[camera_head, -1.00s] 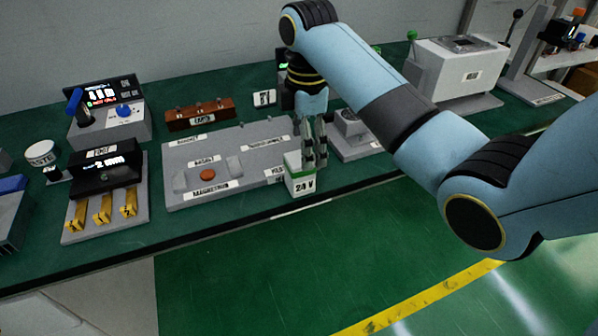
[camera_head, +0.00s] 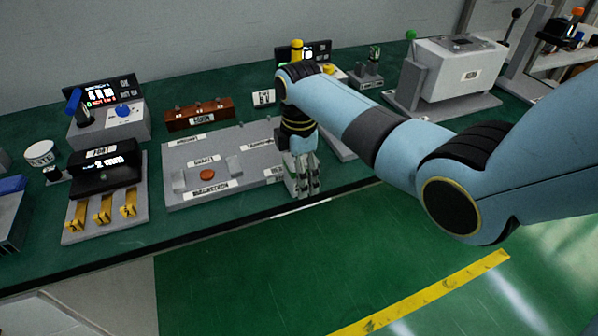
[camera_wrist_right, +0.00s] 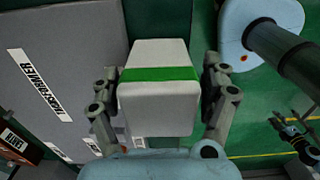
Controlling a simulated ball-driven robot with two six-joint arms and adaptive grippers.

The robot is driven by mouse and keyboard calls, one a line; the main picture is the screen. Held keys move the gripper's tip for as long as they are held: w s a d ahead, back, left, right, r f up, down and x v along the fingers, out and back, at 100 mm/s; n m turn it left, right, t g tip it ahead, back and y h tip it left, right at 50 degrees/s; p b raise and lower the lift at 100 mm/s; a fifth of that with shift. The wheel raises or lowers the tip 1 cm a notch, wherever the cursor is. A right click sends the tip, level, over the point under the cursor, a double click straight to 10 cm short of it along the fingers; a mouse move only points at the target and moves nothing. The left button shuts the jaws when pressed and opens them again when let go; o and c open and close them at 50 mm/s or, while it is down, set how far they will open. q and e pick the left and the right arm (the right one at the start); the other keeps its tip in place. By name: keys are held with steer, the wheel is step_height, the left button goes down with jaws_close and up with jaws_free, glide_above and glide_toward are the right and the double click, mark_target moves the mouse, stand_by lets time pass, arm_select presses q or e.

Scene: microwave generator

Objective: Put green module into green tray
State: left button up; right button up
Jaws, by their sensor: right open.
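The green module (camera_wrist_right: 158,88) is a white block with a green band, seen close up in the right wrist view. My right gripper (camera_wrist_right: 160,72) is open, with one finger on each side of the block; I cannot tell whether they touch it. In the head view the right gripper (camera_head: 304,188) points down at the bench's front edge, right of the grey board, and hides most or all of the module. I cannot pick out a green tray.
The labelled grey board (camera_head: 230,160) lies left of the gripper, with a brown block (camera_head: 200,113) behind it. A device with yellow levers (camera_head: 103,205) stands further left. A white box (camera_head: 455,72) stands back right. The green floor lies beyond the bench's front edge.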

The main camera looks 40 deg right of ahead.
steer(key=c, duration=1.6)
steer(key=shift+r, duration=0.1)
